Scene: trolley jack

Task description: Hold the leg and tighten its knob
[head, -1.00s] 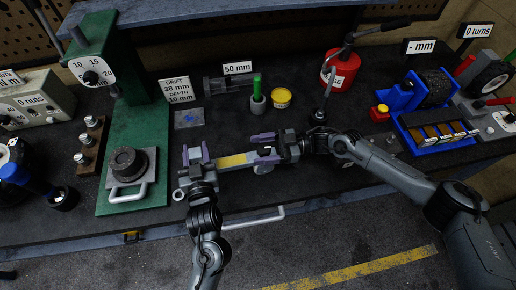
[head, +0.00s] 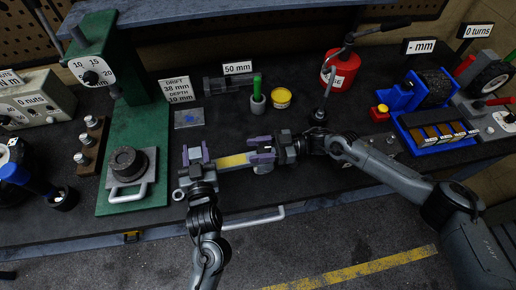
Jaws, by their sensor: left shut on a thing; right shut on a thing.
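The leg appears as a short bar with a yellow top face (head: 232,160), lying near the front of the dark bench in the head view. My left gripper (head: 195,156) comes from the front edge, and its purple-tipped fingers are shut on the leg's left end. My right gripper (head: 262,150) comes from the right, and its purple-tipped fingers are shut at the right end of the yellow bar. What it grips looks like the knob, but it is mostly hidden between the fingers. A small pale round part shows just below them.
A green press (head: 135,120) stands at left. Behind the leg are a grey plate (head: 189,119), a green-topped post (head: 257,90) and a yellow tin (head: 281,98). A red can (head: 342,75) stands at the back, and a blue fixture (head: 428,95) at right. A pale handle (head: 255,219) lies along the front edge.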

